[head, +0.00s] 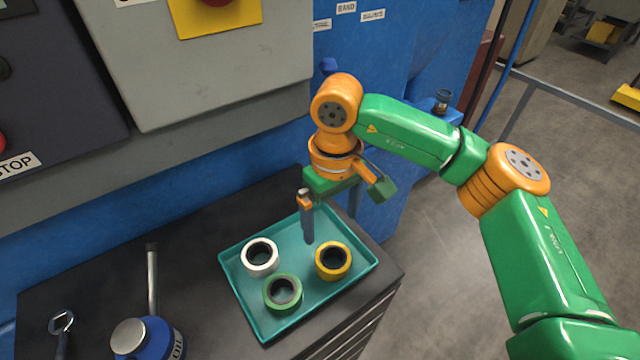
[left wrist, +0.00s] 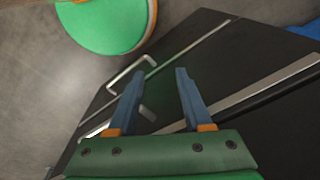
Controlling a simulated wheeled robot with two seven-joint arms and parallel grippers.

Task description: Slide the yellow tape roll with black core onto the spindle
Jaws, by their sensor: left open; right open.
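The yellow tape roll with black core (head: 333,261) lies flat in the right part of the teal tray (head: 261,325), its hole facing up. My right gripper (head: 310,236) is open and empty, pointing down over the back of the tray, behind and slightly left of the yellow roll. One finger shows clearly; the other is mostly hidden. A thin grey upright rod (head: 152,280) stands at the left; I cannot tell whether it is the spindle or part of the oil can. My left gripper (left wrist: 160,72) shows only in the left wrist view, open and empty.
A white tape roll (head: 260,257) and a green tape roll (head: 283,293) lie beside the yellow one in the tray. A blue oil can (head: 148,338) and a wrench (head: 62,325) are at the front left. A grey machine housing (head: 215,75) stands behind the dark bench top (head: 205,310).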

